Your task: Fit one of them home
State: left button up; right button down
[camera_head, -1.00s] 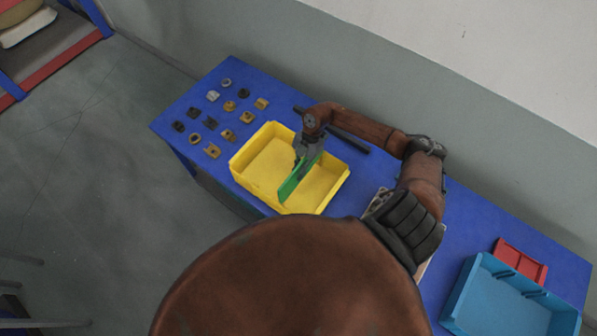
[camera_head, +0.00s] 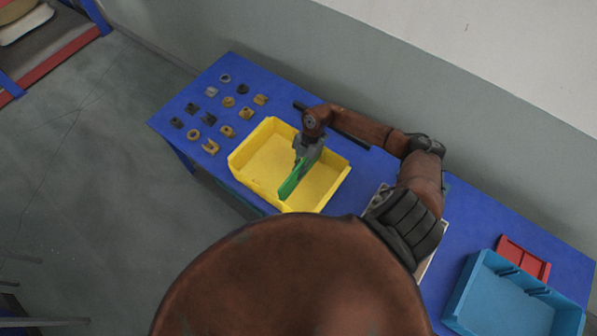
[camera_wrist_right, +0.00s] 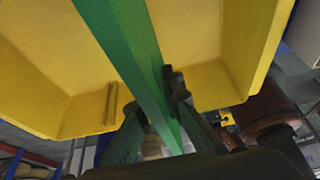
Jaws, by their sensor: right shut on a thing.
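The yellow bin (camera_head: 247,163) stands open on the blue table, left of the middle in the head view. A green flat panel (camera_head: 291,183), seen nearly edge-on, is at the bin, over its inside. My right gripper (camera_head: 303,160) is shut on the panel's upper end. In the wrist view the green panel (camera_wrist_right: 133,50) runs between the two fingers, with the yellow bin (camera_wrist_right: 208,85) behind it and a short raised rib on the bin wall. I cannot tell whether the panel touches the bin. My left gripper is not in view.
Several small grey, black and yellow parts (camera_head: 210,118) lie in rows at the table's left. A black bar (camera_head: 345,137) lies behind the bin. A blue bin (camera_head: 500,305) and a red panel (camera_head: 523,260) are at the right.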

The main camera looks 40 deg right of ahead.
jog(key=shift+f+b, duration=1.65)
jog(key=shift+f, duration=1.35)
jog(key=c, duration=2)
grip_release()
jog(key=v, duration=1.2)
